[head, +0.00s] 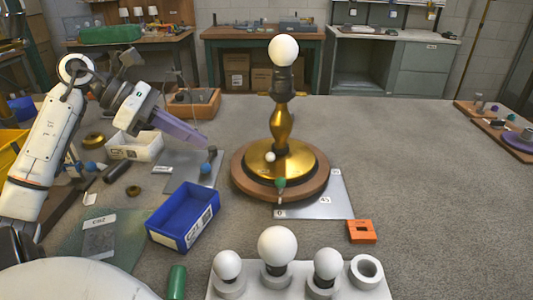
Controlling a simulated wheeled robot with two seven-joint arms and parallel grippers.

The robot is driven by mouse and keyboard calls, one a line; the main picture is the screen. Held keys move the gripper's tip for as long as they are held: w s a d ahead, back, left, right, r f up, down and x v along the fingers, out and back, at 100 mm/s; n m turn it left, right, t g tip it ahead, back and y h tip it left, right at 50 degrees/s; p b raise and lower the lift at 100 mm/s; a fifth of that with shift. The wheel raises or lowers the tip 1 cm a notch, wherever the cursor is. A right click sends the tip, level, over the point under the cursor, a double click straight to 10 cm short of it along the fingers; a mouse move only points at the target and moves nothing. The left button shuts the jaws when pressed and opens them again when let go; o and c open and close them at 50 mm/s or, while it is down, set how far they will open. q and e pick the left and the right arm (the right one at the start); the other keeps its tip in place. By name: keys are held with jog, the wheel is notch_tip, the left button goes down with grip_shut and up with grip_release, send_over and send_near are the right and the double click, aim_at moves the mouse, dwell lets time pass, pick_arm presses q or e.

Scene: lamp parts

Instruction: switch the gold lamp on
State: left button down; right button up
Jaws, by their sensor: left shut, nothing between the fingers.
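The gold lamp (282,125) stands upright on a round wooden stand (240,181) in the middle of the head view. A white round bulb (283,50) sits in its dark socket (283,80). A small white ball (270,157) and a green knob (281,183) show at the front of its base. I cannot tell if the bulb is lit. My left gripper (204,143) is shut and empty, left of the lamp and apart from it, pointing right. My right gripper is not in view.
A grey plate (335,200) lies partly under the stand. A blue bin (184,217) is at front left, an orange block (361,231) at front right. A white rack (378,291) with several bulbs is in front. A dark upright post (209,163) stands below my left gripper.

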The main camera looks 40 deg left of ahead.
aim_at(272, 155)
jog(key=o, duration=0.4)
pick_arm(q)
jog(key=x, duration=1)
jog(key=shift+d, duration=0.15)
jog(key=w+d, duration=0.1)
jog(key=w+d+p, duration=0.1)
jog(key=shift+w+r, duration=0.3)
jog(key=shift+r, duration=0.1)
jog(key=shift+w+d, duration=0.25)
jog(key=shift+w, duration=0.1)
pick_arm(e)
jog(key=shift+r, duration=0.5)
pick_arm(q)
jog(key=shift+d, duration=0.15)
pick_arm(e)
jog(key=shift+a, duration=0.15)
